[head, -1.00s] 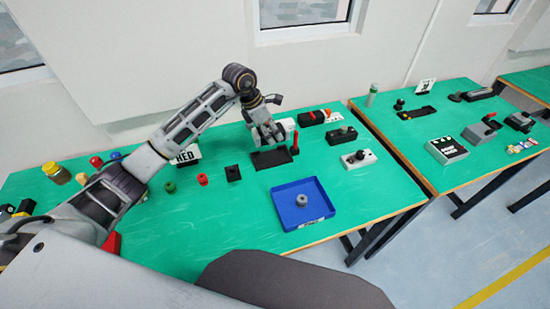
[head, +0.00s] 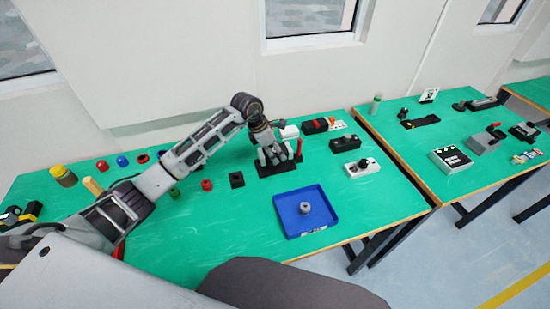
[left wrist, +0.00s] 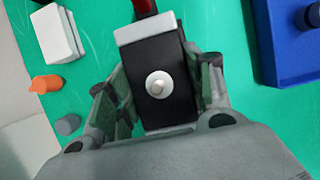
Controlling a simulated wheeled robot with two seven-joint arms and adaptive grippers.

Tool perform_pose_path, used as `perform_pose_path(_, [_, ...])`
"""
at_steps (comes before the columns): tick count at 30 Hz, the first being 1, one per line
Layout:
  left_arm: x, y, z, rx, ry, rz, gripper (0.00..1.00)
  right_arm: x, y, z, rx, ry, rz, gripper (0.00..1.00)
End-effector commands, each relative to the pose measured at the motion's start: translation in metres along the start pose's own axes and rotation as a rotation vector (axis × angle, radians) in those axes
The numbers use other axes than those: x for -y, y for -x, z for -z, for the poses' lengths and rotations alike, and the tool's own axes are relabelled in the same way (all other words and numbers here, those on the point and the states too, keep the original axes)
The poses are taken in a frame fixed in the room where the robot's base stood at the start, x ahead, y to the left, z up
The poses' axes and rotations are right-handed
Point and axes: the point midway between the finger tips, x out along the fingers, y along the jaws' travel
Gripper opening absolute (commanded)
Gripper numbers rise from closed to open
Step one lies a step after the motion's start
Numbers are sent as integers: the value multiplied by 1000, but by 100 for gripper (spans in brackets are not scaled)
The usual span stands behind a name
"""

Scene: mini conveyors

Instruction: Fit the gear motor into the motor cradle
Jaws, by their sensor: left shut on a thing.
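My left gripper (head: 270,162) is at the black motor cradle (head: 287,168), which has a red lever (head: 299,149) at its right end. In the left wrist view the gripper's fingers (left wrist: 158,100) are shut on the gear motor (left wrist: 172,108), a black block with a light grey end and a round pale shaft facing the camera. The red lever (left wrist: 145,7) lies just beyond the grey end. The gear motor and gripper hide most of the cradle, so I cannot tell whether the motor is fully seated. My right gripper is not in view.
A blue tray (head: 285,222) holding a grey cylinder (head: 305,207) stands in front of the cradle. A black block (head: 237,180) sits to the left. Knobbed units (head: 362,168) stand to the right.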

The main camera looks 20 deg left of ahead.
Motion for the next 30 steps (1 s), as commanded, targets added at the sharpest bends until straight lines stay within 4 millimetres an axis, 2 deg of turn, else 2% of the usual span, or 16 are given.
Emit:
perform_pose_path(11, [-1, -2, 0, 2, 0, -2, 8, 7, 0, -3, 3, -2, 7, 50])
perform_pose_path(22, [0, -30, 12, 2, 2, -1, 8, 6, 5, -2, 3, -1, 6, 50])
perform_pose_path(30, [-1, -35, 14, 3, 0, -3, 8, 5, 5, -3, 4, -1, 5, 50])
